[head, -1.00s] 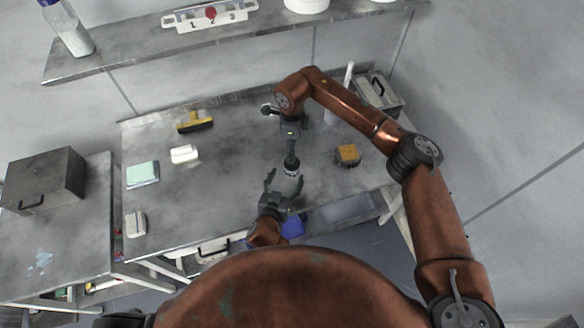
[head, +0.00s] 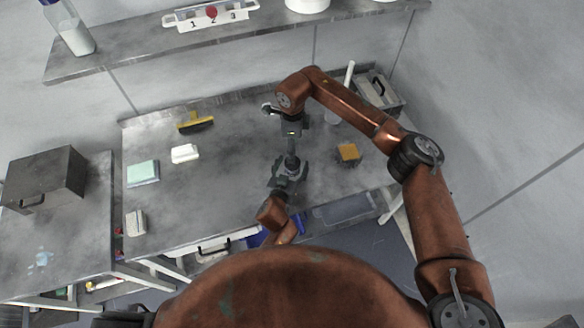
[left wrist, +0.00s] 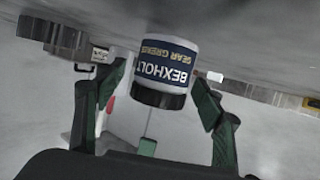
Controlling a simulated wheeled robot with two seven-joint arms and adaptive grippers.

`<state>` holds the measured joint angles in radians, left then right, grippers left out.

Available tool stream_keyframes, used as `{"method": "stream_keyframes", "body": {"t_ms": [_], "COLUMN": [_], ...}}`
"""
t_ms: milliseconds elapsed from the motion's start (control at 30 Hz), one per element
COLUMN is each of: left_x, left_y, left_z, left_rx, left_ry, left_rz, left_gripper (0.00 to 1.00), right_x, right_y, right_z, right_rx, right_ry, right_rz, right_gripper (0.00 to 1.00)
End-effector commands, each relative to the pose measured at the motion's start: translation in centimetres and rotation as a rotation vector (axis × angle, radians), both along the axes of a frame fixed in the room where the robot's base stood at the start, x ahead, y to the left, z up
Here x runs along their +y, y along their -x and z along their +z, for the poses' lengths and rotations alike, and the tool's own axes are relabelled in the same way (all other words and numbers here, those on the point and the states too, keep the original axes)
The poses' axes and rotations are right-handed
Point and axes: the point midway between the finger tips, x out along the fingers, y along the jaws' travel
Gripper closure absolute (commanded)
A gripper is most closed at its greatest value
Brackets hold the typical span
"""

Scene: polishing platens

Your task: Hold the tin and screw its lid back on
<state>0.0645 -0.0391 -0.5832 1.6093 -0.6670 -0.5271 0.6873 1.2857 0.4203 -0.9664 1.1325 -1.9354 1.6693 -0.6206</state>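The tin (left wrist: 168,68) is white and dark blue, labelled Bexholt Gear Grease, and shows upside down in the left wrist view against the grey bench. A black lid-like part (left wrist: 160,97) covers its top end; I cannot tell how firmly it is seated. My left gripper (left wrist: 165,85) is open with a finger on each side of the tin and visible gaps. In the head view my left gripper (head: 288,172) largely hides the tin. My right gripper (head: 291,146) points down just above it; its fingertips are too small and dark to read.
An orange block (head: 348,153) stands right of the tin on the bench (head: 225,195). A yellow-handled scraper (head: 196,124), a white block (head: 184,153) and a green-topped pad (head: 142,172) lie to the left. A grey bin (head: 377,92) stands back right.

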Motion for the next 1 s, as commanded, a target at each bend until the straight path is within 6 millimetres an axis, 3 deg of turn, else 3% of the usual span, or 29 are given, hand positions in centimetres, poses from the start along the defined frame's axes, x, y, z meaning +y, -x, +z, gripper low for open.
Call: {"method": "stream_keyframes", "body": {"t_ms": [900,1000], "left_x": [0.04,0.04], "left_y": [0.03,0.03], "left_z": [-0.02,-0.02], "left_rx": [0.0,0.001], "left_ry": [0.0,0.0], "left_rz": [0.0,0.0], "left_gripper": [1.0,1.0], "right_x": [0.02,0.09], "right_y": [0.0,0.02], "right_z": [0.0,0.0], "right_rx": [0.0,0.0], "right_ry": [0.0,-0.003], "right_rz": [0.0,0.001], "right_gripper": [0.43,0.43]}}
